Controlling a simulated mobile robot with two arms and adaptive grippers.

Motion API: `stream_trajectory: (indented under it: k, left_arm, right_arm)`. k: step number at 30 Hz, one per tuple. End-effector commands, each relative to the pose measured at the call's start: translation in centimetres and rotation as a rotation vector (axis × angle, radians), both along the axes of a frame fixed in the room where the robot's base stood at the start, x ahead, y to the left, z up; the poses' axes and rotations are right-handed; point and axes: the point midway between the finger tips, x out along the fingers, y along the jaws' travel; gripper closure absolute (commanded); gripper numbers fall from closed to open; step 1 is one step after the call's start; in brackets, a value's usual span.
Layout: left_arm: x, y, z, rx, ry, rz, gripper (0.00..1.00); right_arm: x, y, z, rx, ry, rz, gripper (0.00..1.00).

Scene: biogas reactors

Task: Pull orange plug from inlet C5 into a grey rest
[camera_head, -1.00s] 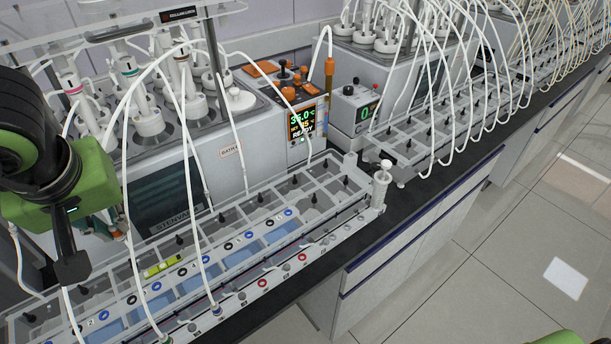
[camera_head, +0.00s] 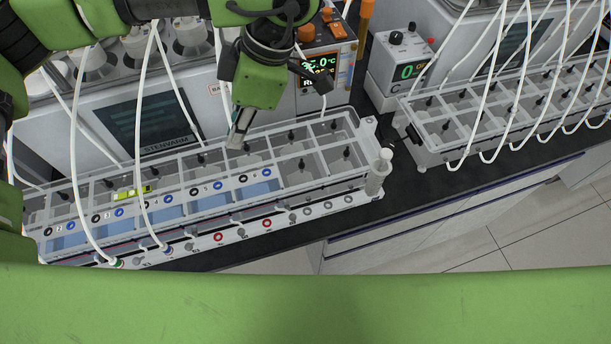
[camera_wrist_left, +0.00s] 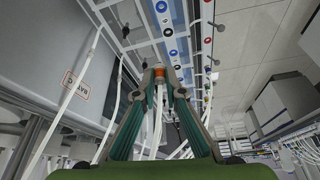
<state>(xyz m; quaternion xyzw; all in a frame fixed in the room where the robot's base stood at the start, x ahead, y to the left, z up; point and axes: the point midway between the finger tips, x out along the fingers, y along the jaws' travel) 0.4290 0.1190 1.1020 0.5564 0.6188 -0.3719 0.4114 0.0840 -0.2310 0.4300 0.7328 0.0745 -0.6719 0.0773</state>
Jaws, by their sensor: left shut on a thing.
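My left gripper (camera_head: 237,135) reaches down over the rear part of the near rack, around its middle. In the left wrist view its fingers (camera_wrist_left: 159,78) are closed around a small plug with an orange band (camera_wrist_left: 159,71). The plug's tip points at the rack, and whether it still sits in an inlet cannot be told. In the head view the plug is hidden by the gripper. The inlet label C5 is not readable. Grey round fittings (camera_head: 320,209) line the right part of the rack's front strip, beside red-ringed ones (camera_head: 267,224). My right gripper is not in view.
The near rack (camera_head: 352,177) holds blue-ringed ports, a yellow-green level (camera_head: 132,192) and white tubes (camera_head: 140,130) arching over its left half. A white syringe-like post (camera_head: 378,172) stands at its right end. A control panel (camera_head: 323,65) rises behind. Another tubed rack (camera_head: 500,105) stands right.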

Motion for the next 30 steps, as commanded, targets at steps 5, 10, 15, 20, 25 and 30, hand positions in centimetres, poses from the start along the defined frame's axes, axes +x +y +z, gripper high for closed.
stream_trajectory:
  k: [5, 10, 15, 20, 25, 30]
  left_arm:
    - [-1.1, -2.7, -1.8, -0.001, 0.009, 0.488, 0.99]
    - [-2.3, -5.0, -3.4, 0.0, 0.01, 0.941, 0.99]
    - [-3.8, -7.4, -4.8, 0.002, 0.012, 1.368, 0.99]
    - [-5.2, -9.4, -5.9, 0.002, 0.009, 1.706, 0.99]
    - [-6.1, -10.8, -6.6, 0.001, 0.006, 1.94, 0.99]
    - [-6.5, -11.4, -6.9, 0.001, 0.003, 2.035, 0.99]
  right_arm:
    - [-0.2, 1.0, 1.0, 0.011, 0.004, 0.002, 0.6]
    - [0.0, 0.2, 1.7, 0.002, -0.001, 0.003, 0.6]
    - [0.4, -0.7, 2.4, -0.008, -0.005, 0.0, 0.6]
    - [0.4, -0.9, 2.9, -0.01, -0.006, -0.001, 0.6]
    - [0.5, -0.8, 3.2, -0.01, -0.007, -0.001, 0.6]
    - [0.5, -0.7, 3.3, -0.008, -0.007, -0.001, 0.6]
